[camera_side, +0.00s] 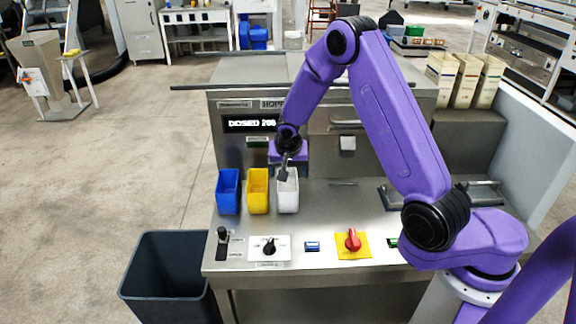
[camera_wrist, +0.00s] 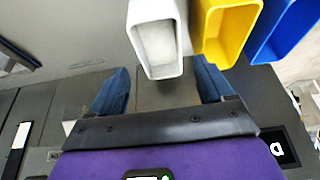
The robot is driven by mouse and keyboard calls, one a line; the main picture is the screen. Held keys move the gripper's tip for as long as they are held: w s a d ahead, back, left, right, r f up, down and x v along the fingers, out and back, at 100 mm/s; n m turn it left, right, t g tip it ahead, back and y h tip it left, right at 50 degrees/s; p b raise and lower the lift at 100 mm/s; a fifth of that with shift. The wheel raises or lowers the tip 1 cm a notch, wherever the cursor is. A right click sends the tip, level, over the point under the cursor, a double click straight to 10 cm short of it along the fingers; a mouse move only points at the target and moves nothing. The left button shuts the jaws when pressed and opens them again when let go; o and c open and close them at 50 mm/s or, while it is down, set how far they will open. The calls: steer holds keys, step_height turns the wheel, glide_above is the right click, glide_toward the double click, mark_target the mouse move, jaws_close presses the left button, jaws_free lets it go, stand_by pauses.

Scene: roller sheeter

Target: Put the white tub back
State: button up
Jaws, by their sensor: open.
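The white tub (camera_side: 288,202) stands upright on the steel counter, at the right end of a row of three tubs. It also shows in the wrist view (camera_wrist: 147,20), its open top facing the camera, with a pale inside. My gripper (camera_side: 285,172) is at the back rim of the white tub in the side view. In the wrist view my gripper (camera_wrist: 162,72) is open, with one dark blue finger on each side of the tub's near end. I cannot tell whether either finger touches it.
A yellow tub (camera_side: 258,200) stands close beside the white one, with a blue tub (camera_side: 228,200) further left. Behind is the steel machine front with a lit display (camera_side: 250,123). Knobs and a red switch (camera_side: 353,240) line the counter's front. A dark bin (camera_side: 170,285) stands on the floor.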

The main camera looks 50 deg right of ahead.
steer(key=s+a+r+n+y, duration=0.2)
steer(key=s+a+r+n, duration=0.4)
steer(key=a+r+n, duration=0.4)
steer(key=s+d+r+n+g, duration=0.1)
steer(key=s+n, duration=0.4)
steer(key=s, duration=0.9)
steer(key=s+d+r+n+g+y, duration=0.1)
steer(key=s+n, duration=0.5)
steer(key=s, duration=0.8)
step_height(320, 180, up, 2)
steer(key=shift+d+r+n+g+y, duration=0.2)
steer(key=shift+n+g+y, duration=0.1)
steer(key=shift+g, duration=0.2)
